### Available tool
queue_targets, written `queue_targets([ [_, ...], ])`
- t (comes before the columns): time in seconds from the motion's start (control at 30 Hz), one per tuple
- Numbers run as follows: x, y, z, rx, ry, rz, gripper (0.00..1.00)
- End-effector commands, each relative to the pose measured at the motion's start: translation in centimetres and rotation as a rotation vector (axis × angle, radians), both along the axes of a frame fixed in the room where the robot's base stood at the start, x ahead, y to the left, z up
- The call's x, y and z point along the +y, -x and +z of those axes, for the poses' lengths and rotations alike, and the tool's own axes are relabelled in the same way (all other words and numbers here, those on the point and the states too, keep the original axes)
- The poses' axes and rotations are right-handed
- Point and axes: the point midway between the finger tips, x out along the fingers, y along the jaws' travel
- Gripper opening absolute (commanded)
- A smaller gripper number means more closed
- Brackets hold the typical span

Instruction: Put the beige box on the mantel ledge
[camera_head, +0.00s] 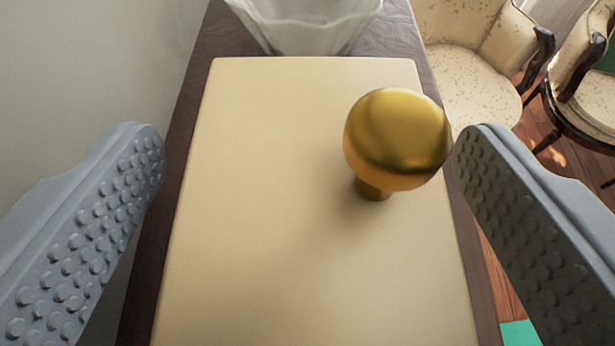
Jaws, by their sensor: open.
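The beige box (270,200) fills the middle of the view, a large flat-topped block with a round gold knob (395,138) on its top, right of centre. It rests on a narrow dark ledge (400,35), which shows along both its sides and behind it. My gripper (308,150) is open, one grey studded finger on the left and one on the right, with the box between them in the picture. The right fingertip appears close beside the knob; I cannot tell whether they touch. The near end of the box is cut off by the frame.
A whitish fluted glass bowl (305,25) stands on the dark surface just behind the box. A pale wall (90,70) runs along the left. Upholstered chairs (470,60) stand on the wooden floor (560,160) at the right, lower down. A green patch (520,334) shows at lower right.

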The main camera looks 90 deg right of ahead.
Motion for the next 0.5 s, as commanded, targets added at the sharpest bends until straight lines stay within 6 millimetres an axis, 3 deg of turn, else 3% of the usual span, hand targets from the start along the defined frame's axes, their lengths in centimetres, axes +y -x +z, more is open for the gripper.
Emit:
queue_targets([
  [0.5, 8.7, -0.6, 3.5, -0.003, 0.000, 0.005, 0.81],
])
